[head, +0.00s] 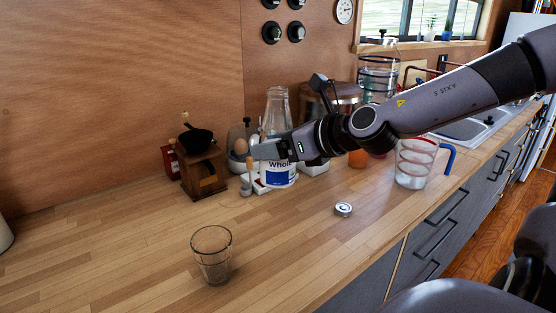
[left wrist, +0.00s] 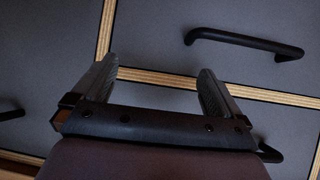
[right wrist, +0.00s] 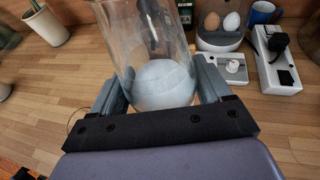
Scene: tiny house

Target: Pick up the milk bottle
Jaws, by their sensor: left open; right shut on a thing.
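The milk bottle (head: 279,178) is clear glass with a blue-and-white label and white milk inside. In the head view it is upright at the back of the wooden counter. My right gripper (head: 268,149) reaches in from the right and is shut on it, one finger across its front. In the right wrist view the bottle (right wrist: 163,82) sits between the two fingers (right wrist: 160,88). I cannot tell whether its base touches the counter. My left gripper (left wrist: 155,78) is open and empty in the left wrist view, facing grey drawers; it is not in the head view.
A coffee grinder (head: 203,174) and an egg holder (head: 238,133) stand left of the bottle. An empty glass (head: 211,268) is on the front counter. A measuring jug (head: 413,170) and a round lid (head: 343,209) are to the right.

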